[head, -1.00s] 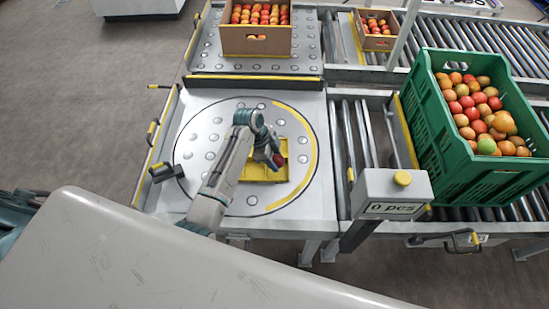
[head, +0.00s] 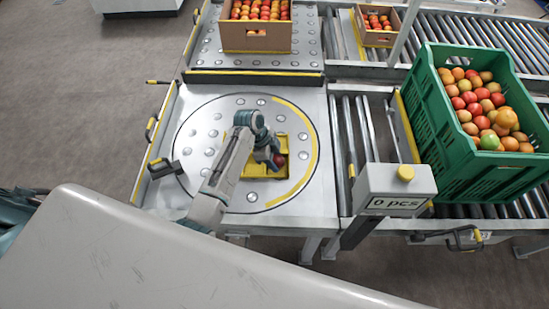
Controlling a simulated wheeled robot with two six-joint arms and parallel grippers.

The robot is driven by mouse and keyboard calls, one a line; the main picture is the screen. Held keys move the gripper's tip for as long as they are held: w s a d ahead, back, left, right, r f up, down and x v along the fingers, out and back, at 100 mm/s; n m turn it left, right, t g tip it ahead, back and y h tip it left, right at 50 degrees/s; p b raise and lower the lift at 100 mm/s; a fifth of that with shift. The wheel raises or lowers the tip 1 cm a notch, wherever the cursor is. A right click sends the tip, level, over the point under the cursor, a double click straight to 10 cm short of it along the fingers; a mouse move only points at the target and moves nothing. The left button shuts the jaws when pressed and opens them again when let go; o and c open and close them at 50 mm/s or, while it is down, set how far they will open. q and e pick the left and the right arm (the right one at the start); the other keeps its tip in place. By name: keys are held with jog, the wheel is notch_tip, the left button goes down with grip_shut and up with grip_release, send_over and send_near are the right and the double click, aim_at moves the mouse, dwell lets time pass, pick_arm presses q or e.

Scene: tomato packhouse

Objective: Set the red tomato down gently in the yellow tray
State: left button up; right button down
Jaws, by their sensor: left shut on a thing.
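The red tomato (head: 280,160) is small and dark red in the head view, at the fingertips of my left gripper (head: 274,158). My left gripper is shut on it. The yellow tray (head: 256,172) lies on the round ball-studded plate, under the gripper and the tomato. The tomato shows over the right part of the tray. I cannot tell whether it touches the tray floor. The arm and gripper hide much of the tray's left and middle. My right gripper is not in view.
A green crate (head: 450,165) full of tomatoes stands at the right on rollers. A counter box (head: 397,188) reading "0 pcs" stands right of the plate. Cardboard boxes (head: 256,38) of tomatoes stand at the back. The ball-studded plate (head: 205,135) is clear left of the tray.

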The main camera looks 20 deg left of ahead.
pick_arm(q)
jog(key=shift+f, duration=0.55)
dwell(0.4)
jog(key=o, duration=0.7)
jog(key=c, duration=0.3)
jog(key=shift+o, duration=0.2)
